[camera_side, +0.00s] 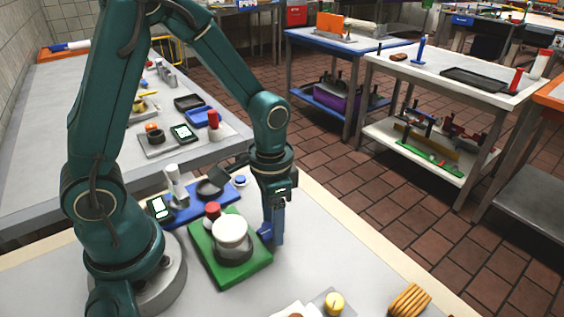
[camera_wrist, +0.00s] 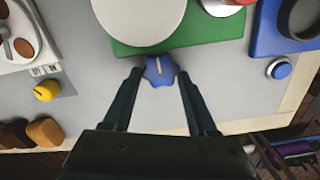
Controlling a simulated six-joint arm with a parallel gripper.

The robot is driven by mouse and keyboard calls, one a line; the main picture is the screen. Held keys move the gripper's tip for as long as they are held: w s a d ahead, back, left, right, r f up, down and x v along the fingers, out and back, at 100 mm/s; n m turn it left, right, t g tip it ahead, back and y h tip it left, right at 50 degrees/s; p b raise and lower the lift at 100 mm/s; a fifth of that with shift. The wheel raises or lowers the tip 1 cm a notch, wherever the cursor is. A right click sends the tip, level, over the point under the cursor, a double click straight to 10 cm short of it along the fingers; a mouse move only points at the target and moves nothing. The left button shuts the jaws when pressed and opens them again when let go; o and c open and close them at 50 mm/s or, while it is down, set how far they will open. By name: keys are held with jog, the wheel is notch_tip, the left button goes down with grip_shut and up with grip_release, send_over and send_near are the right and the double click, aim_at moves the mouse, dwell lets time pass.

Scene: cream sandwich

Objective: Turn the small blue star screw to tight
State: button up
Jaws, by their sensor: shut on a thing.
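The small blue star screw (camera_wrist: 159,70) has a pale line across its face. It sits at the edge of the green board (camera_wrist: 150,48) in the wrist view. In the side view the blue screw (camera_side: 265,232) shows at the right side of the green board (camera_side: 253,277). My gripper (camera_wrist: 160,76) is shut on the screw, with one finger on each side of it. In the side view my gripper (camera_side: 271,232) points straight down beside the board. Its fingers partly hide the screw there.
A cream-topped round container (camera_side: 230,230) and a red knob (camera_side: 213,210) stand on the green board. A blue board (camera_side: 200,203) with a dark pan lies behind. A yellow knob (camera_wrist: 46,91) and brown biscuits (camera_wrist: 44,131) lie to the side. The table edge is close to my gripper.

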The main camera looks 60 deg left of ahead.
aim_at(267, 230)
dwell(0.4)
jog(key=o, duration=1.1)
jog(key=shift+r, duration=2.6)
jog(key=shift+w+r, duration=0.1)
jog(key=shift+r, duration=0.2)
jog(key=s+r+n+t, duration=0.3)
jog(key=s+r+t, duration=0.2)
jog(key=s+r, duration=0.2)
jog(key=shift+s+a+r+t, duration=0.2)
jog(key=shift+a+r+t, duration=0.1)
jog(key=shift+r, duration=0.5)
